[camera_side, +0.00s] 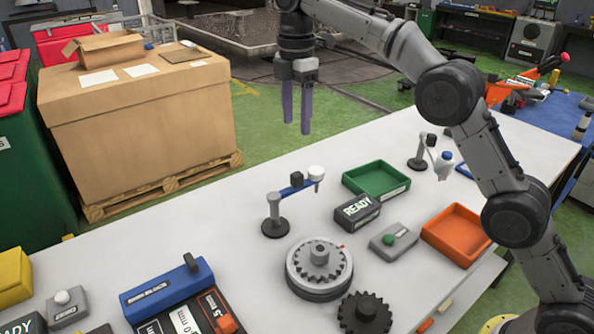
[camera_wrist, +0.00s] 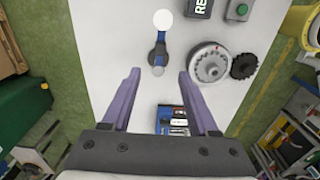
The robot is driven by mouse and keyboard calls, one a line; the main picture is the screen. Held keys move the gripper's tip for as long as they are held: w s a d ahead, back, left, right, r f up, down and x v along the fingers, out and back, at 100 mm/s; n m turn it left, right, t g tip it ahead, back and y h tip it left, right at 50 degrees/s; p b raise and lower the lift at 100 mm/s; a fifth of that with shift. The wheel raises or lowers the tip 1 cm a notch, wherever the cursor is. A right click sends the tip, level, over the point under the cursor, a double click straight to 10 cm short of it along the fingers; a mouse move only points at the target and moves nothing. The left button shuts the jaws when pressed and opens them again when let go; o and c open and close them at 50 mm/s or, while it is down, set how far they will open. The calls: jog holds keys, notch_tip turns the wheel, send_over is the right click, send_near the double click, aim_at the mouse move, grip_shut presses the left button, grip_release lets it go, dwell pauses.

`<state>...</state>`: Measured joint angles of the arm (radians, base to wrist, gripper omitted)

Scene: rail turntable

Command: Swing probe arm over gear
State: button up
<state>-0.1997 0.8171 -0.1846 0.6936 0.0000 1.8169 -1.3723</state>
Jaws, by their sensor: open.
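The probe arm (camera_side: 298,187) is a blue bar on a dark post with a round base; it has a black block on top and a white round end (camera_side: 316,173). It points up and right in the side view, away from the gear. The metal gear (camera_side: 319,258) lies on a round grey turntable (camera_side: 318,287) in front of it. My gripper (camera_side: 297,125) is open and empty, high above the table, its purple fingers pointing down. In the wrist view, the probe arm (camera_wrist: 159,45) shows beyond the fingertips, and the gear (camera_wrist: 209,64) is to its right.
A black gear (camera_side: 365,314) lies beside the turntable. A READY box (camera_side: 357,210), a green-button box (camera_side: 393,241), a green tray (camera_side: 376,181) and an orange tray (camera_side: 457,235) stand to the right. A blue case (camera_side: 168,290) is front left. White table is clear left of the probe post.

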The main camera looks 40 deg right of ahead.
aim_at(297, 174)
notch_tip(297, 174, down, 14)
jog(key=shift+r, duration=0.25)
dwell(0.3)
grip_shut()
jog(key=shift+r, duration=0.1)
dwell(1.3)
